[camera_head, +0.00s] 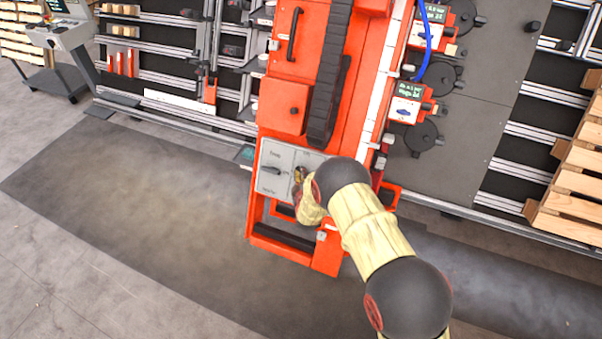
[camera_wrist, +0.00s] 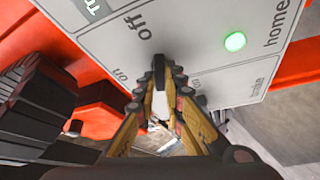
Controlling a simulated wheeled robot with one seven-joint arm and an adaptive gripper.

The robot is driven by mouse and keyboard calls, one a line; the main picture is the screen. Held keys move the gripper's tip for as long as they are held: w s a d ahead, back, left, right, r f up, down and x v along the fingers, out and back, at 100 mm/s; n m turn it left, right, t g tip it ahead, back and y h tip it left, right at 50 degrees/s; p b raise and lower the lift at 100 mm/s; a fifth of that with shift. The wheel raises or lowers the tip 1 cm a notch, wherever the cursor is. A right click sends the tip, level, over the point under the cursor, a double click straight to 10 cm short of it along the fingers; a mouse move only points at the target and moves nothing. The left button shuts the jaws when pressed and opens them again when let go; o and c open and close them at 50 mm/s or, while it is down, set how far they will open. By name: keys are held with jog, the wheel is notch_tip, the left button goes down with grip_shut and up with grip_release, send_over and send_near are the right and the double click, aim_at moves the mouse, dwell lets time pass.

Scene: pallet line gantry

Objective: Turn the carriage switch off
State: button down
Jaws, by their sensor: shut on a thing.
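The grey control panel (camera_head: 279,155) is on the lower front of the red carriage (camera_head: 312,100). My gripper (camera_head: 299,175) is at the panel's right part, with my arm over its right edge. In the wrist view my gripper (camera_wrist: 167,80) is shut on the dark carriage switch (camera_wrist: 158,66), whose narrow end shows between the fingertips. The labels "off" and "on" stand to the left of the switch on the panel (camera_wrist: 195,35). The fingers hide most of the switch, so I cannot tell which label it points to.
A second dark lever (camera_head: 270,170) sits on the panel's left part. A green lamp (camera_wrist: 235,42) glows near the "home" label. Rails and a console (camera_head: 65,32) stand behind to the left, and wooden pallets (camera_head: 570,190) at right. The floor at front left is clear.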

jog(key=shift+r+n+g+y+p, duration=0.1)
jog(key=shift+n+g+y+p, duration=0.25)
jog(key=shift+n, duration=0.6)
jog(key=shift+r+n+g+y+p, duration=0.15)
jog(key=shift+n+g, duration=0.3)
jog(key=shift+n, duration=0.5)
jog(key=shift+f, duration=0.1)
jog(key=c, duration=2)
grip_release()
jog(key=shift+o, duration=0.6)
jog(key=v, duration=1.2)
jog(key=shift+w+a, duration=0.1)
jog(key=shift+w, duration=0.05)
